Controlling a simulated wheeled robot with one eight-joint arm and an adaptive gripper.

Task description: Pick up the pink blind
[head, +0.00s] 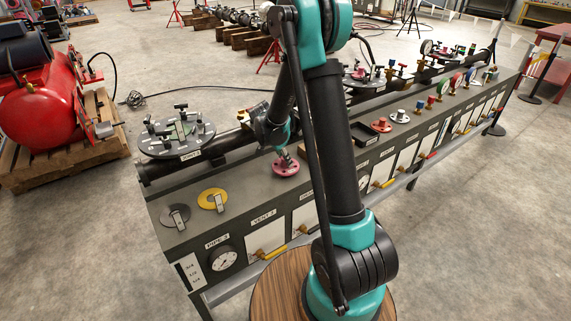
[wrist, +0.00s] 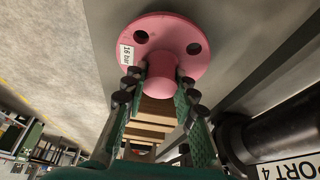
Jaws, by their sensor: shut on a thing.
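The pink blind (head: 286,167) is a round flange with bolt holes and a raised central hub. In the wrist view the pink blind (wrist: 157,28) shows large at the top, with a white "16 bar" label on its left side. My gripper (wrist: 160,84) has its two green, black-padded fingers closed on either side of the hub. In the head view my gripper (head: 283,153) comes down onto the blind from above. The blind is at the grey bench top; I cannot tell whether it rests on it or is slightly raised.
The long bench (head: 235,228) carries a yellow blind (head: 213,199), a grey blind (head: 176,217) and a round plate with fittings (head: 177,134) to the left. A black pipe runs behind. A small dark tray (head: 367,134) and a red flange (head: 381,125) are to the right.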

